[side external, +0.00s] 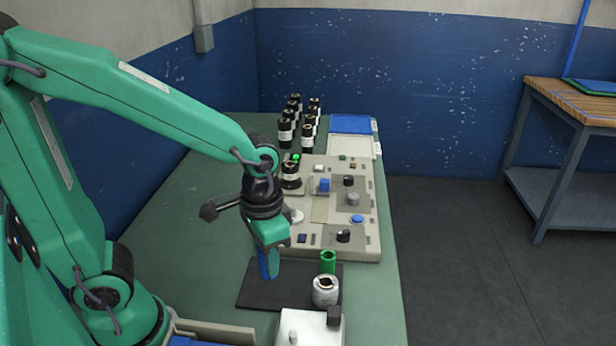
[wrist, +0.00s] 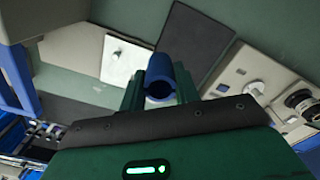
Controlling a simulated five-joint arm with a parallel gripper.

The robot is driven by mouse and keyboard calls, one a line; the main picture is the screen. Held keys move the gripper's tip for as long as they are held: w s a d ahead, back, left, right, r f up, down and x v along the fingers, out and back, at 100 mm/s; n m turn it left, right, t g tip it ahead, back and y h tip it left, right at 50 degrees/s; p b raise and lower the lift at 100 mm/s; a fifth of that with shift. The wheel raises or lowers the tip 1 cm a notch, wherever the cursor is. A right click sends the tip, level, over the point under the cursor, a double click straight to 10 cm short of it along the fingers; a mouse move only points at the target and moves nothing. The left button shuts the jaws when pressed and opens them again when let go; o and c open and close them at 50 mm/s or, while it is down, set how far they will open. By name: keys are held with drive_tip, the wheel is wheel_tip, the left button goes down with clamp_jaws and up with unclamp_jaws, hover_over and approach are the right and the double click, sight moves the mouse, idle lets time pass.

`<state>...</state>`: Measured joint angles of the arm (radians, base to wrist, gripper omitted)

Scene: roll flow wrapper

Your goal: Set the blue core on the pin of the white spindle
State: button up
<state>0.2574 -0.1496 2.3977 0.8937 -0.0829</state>
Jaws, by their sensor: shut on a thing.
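My gripper (side external: 269,246) is shut on the blue core (side external: 268,265), a hollow tube that hangs below the fingers above the black mat. In the wrist view the blue core (wrist: 160,76) sits between my green fingers, its open end showing. A small white round piece (side external: 297,215), which looks like the white spindle, stands on the grey machine panel behind my gripper. It also shows at the right of the wrist view (wrist: 256,89), apart from the core. Its pin is too small to make out.
The black mat (side external: 250,292) lies below my gripper. A black roll (side external: 291,177) is on the panel (side external: 325,238), among knobs and buttons. Several black rolls stand farther back.

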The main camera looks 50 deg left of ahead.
idle(0.4)
drive_tip(key=shift+w+a+r, duration=0.15)
drive_tip(key=shift+w+a, duration=0.1)
drive_tip(key=shift+w, duration=0.35)
drive_tip(key=w+a+r+n, duration=0.1)
drive_tip(key=w+a+r, duration=0.1)
drive_tip(key=w+a, duration=0.6)
drive_tip(key=n, duration=0.1)
hover_over(294, 207)
drive_tip(key=shift+f, duration=0.15)
drive_tip(key=shift+f, duration=2.35)
drive_tip(key=shift+f, duration=2.2)
idle(0.6)
